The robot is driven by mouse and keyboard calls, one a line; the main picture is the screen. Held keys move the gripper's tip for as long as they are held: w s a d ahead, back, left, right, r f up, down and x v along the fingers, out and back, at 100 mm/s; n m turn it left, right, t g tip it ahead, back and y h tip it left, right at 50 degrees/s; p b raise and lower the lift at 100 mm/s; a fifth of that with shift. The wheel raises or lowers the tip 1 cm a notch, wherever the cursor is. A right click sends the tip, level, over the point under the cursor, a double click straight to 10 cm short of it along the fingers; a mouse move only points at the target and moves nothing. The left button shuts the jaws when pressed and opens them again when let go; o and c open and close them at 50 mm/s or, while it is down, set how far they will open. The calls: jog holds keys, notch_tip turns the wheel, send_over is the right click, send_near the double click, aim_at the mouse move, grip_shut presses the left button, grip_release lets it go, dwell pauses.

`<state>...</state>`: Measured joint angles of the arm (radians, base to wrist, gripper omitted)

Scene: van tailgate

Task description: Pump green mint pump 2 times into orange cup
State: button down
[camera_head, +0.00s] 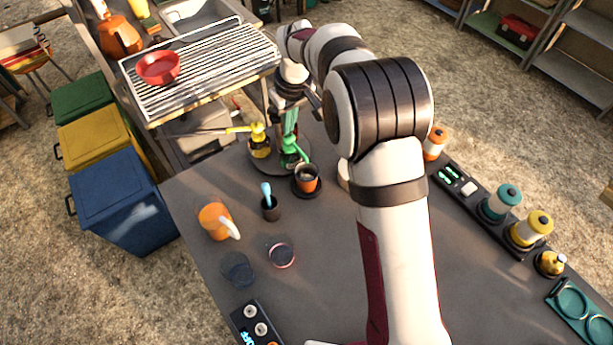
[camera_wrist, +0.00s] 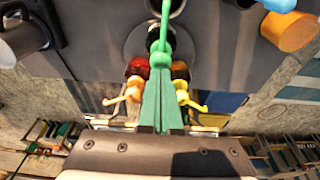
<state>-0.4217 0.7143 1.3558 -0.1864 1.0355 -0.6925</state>
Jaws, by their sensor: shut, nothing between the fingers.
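The green mint pump (camera_head: 291,156) stands on a dark round stand, partly covered by my gripper. Its green spout shows in the wrist view (camera_wrist: 164,28) and points toward the orange cup. The orange cup (camera_head: 307,184) stands upright on a black coaster (camera_head: 300,193) just in front of the pump; its contents look dark. My gripper (camera_head: 289,136) points down over the pump head with its green fingers closed together. In the wrist view the fingertips (camera_wrist: 160,58) overlap the pump top. I cannot tell whether they touch it or how far the head is pressed.
A yellow-headed pump (camera_head: 259,142) stands close left of the green one; an orange-headed pump (camera_wrist: 124,95) stands on the other side. An orange mug with a white handle (camera_head: 213,217) and a dark pot with a blue utensil (camera_head: 270,208) stand nearby.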

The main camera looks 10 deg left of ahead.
jog(key=shift+f, duration=1.4)
jog(key=shift+r, duration=1.45)
notch_tip(320, 180, up, 4)
jog(key=shift+f, duration=0.2)
jog(key=shift+r, duration=0.25)
